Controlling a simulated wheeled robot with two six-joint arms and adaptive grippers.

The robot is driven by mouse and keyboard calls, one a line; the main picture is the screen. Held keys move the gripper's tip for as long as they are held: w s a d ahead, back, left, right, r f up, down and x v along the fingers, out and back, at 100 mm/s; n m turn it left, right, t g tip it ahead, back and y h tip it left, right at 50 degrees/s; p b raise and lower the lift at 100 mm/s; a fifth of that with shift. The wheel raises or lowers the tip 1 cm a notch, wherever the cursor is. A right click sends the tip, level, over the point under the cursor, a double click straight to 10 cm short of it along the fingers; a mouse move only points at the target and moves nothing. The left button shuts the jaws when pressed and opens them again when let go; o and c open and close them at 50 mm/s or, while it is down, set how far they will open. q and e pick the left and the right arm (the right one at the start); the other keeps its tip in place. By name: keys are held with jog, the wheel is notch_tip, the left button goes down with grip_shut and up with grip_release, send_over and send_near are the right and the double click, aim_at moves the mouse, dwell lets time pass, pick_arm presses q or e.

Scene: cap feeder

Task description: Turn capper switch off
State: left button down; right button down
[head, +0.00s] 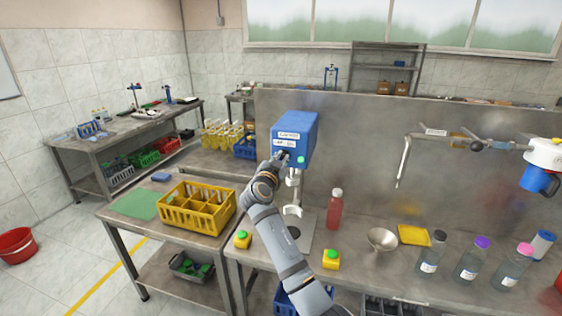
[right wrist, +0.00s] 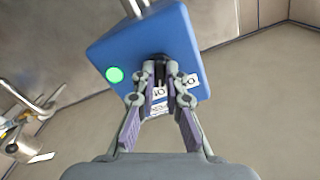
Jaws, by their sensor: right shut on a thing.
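The capper (head: 296,136) is a blue box on a metal stand, with white labels on its front and a green round light or button (head: 301,159). In the right wrist view the blue capper head (right wrist: 150,50) fills the upper middle, with the green round (right wrist: 114,75) at its left. My right gripper (head: 284,157) is at the capper's front face. In the wrist view its fingers (right wrist: 159,80) are closed together on a small dark switch (right wrist: 158,60) between the labels, and they hide part of it. My left gripper is not in view.
A red bottle (head: 335,210), a metal funnel (head: 382,240) and yellow blocks with green tops (head: 331,260) stand on the bench around the capper. Capped bottles (head: 431,252) stand at right. A yellow crate (head: 197,208) sits on the left table.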

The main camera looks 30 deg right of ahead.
jog(key=shift+f+n+b, duration=0.2)
jog(key=shift+n+b, duration=0.5)
jog(key=shift+n, duration=0.5)
jog(key=n, duration=0.2)
jog(key=shift+n+b, duration=0.4)
jog(key=shift+r+n, duration=0.1)
jog(key=shift+n, duration=2.7)
jog(key=c, duration=1.4)
grip_release()
